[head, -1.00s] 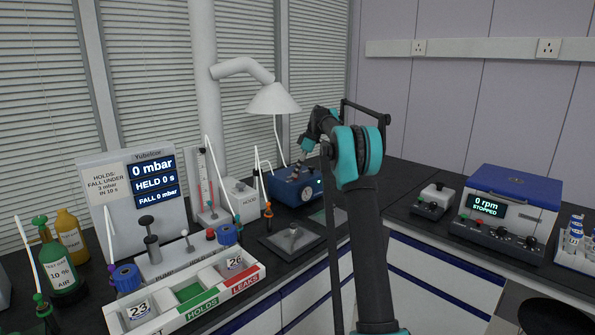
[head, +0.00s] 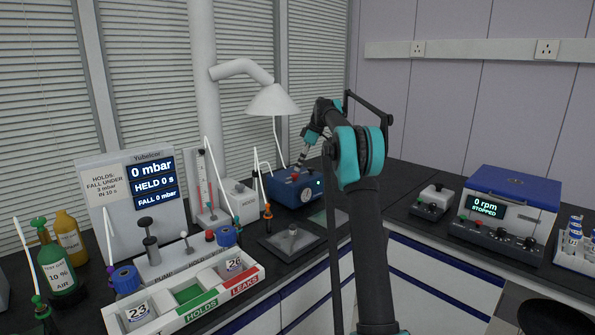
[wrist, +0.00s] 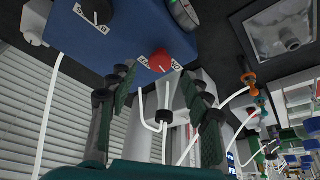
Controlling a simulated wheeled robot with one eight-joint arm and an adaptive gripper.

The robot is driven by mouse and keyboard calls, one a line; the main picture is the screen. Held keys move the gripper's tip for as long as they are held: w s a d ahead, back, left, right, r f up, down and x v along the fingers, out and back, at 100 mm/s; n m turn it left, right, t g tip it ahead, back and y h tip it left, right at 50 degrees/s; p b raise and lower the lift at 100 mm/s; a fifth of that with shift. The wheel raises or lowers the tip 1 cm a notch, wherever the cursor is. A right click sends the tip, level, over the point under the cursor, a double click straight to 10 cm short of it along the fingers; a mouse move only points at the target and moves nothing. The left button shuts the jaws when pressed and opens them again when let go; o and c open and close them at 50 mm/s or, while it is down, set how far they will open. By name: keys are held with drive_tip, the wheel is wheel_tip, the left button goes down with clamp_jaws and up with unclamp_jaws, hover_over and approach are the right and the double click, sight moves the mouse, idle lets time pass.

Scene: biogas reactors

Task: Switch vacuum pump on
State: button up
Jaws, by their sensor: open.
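The vacuum pump is the blue box (head: 284,190) on the bench beneath the white hood; it also fills the top of the wrist view (wrist: 120,38). A red knob (wrist: 160,61) with white labels beside it sits on its panel, with a black knob (wrist: 97,9) and a round gauge (wrist: 184,14) near it. My gripper (head: 299,166) is just above the pump's panel in the head view. In the wrist view my gripper (wrist: 158,72) is open, its two dark green-padded fingers spread on either side of the red knob. I cannot tell whether they touch it.
The white hood (head: 273,101) hangs above and behind the pump. A grey plate with a small post (head: 292,235) lies in front of it. A display panel (head: 152,185) and a sorting tray (head: 150,325) stand left; a centrifuge-like unit (head: 507,205) stands right.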

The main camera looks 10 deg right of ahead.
drive_tip(key=w+v, duration=0.1)
drive_tip(key=v, duration=0.7)
drive_tip(key=shift+s, duration=0.45)
drive_tip(key=s+f+m+t+h, duration=0.1)
drive_tip(key=s+f+m, duration=0.3)
drive_tip(key=s+f, duration=0.6)
drive_tip(key=s+f+m+t+h, duration=0.1)
drive_tip(key=s+f+m, duration=0.4)
drive_tip(key=s, duration=2.1)
drive_tip(key=s+f+m+h, duration=0.2)
drive_tip(key=s+f+m, duration=0.3)
drive_tip(key=s+f, duration=1)
drive_tip(key=s+a, duration=0.1)
drive_tip(key=s, duration=0.2)
drive_tip(key=shift+f+t, duration=0.15)
drive_tip(key=shift+t, duration=0.25)
